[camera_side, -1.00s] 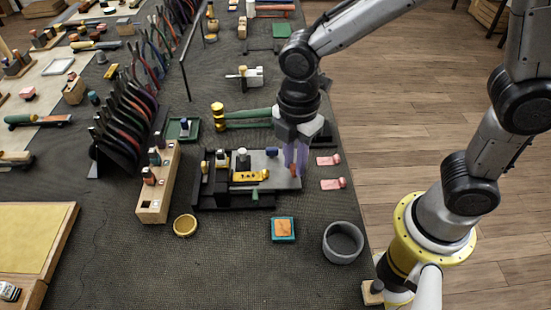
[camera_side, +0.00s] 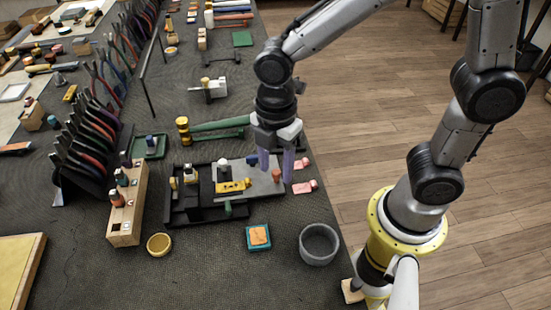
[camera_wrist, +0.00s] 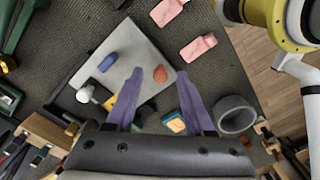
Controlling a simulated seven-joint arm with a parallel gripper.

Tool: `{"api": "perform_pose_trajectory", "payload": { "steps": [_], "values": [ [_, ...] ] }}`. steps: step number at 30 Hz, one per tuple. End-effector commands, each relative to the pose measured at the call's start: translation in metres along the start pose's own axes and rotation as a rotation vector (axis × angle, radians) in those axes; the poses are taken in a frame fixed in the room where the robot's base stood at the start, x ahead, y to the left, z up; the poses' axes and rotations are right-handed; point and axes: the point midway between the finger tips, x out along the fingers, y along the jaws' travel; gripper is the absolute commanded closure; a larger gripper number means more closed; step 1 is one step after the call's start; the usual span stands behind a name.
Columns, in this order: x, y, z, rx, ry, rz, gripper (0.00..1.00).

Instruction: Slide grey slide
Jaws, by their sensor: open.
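The grey slide (camera_side: 262,180) is a flat grey plate on a black base (camera_side: 180,215). It also shows in the wrist view (camera_wrist: 128,62). It carries a blue knob (camera_side: 252,159), a yellow bar (camera_side: 233,186) and a reddish-brown knob (camera_side: 276,176) near its right end. My gripper (camera_side: 276,172) is open over that end, pointing down, with purple fingers apart. In the wrist view my gripper's fingertips (camera_wrist: 160,72) lie either side of the reddish-brown knob (camera_wrist: 160,75), with visible gaps. I cannot tell the fingertips' exact height above the plate.
Two pink pieces (camera_side: 305,187) lie just right of the slide. A grey ring-shaped cup (camera_side: 319,245), teal-and-orange block (camera_side: 258,237) and yellow dish (camera_side: 159,245) stand in front. A wooden block (camera_side: 126,215) stands left; a green-handled hammer (camera_side: 218,126) lies behind.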

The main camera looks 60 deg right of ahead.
Motion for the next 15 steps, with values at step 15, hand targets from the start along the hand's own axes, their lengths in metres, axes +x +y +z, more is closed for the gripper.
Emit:
{"api": "perform_pose_trajectory", "payload": {
  "steps": [15],
  "values": [
    [-0.084,0.001,0.0,0.0,0.003,0.006,0.47]
  ]
}}
